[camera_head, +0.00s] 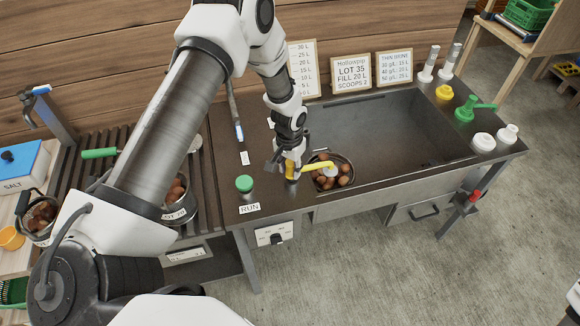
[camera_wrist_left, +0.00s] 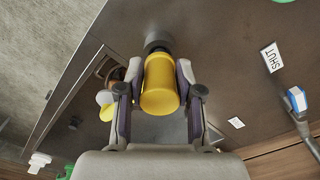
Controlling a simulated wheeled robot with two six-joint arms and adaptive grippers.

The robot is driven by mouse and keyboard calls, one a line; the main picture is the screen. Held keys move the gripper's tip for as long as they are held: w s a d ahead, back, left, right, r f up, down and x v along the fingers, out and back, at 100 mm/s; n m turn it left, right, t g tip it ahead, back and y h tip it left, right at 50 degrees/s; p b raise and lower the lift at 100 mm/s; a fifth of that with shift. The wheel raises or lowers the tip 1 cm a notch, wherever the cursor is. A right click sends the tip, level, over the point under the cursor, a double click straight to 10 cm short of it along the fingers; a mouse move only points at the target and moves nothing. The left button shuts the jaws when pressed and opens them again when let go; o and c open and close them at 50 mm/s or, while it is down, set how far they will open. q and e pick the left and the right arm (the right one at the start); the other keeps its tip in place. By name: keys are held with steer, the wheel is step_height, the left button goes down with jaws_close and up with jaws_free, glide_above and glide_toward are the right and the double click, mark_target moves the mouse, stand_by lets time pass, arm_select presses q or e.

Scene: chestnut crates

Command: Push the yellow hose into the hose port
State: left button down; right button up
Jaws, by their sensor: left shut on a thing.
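In the left wrist view the yellow body (camera_wrist_left: 160,88) sits between the two fingers of my left gripper (camera_wrist_left: 155,90). A dark grey round piece, which looks like the hose port (camera_wrist_left: 158,42), shows right at the far end of the hose. I cannot tell whether the hose is inside it or only against it.
A green button (camera_head: 244,184) by a RUN label stands to the left.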

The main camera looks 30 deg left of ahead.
arm_select(q)
steer(key=shift+f+b, duration=0.65)
steer(key=shift+f, duration=0.4)
steer(key=c, duration=0.7)
jaws_free()
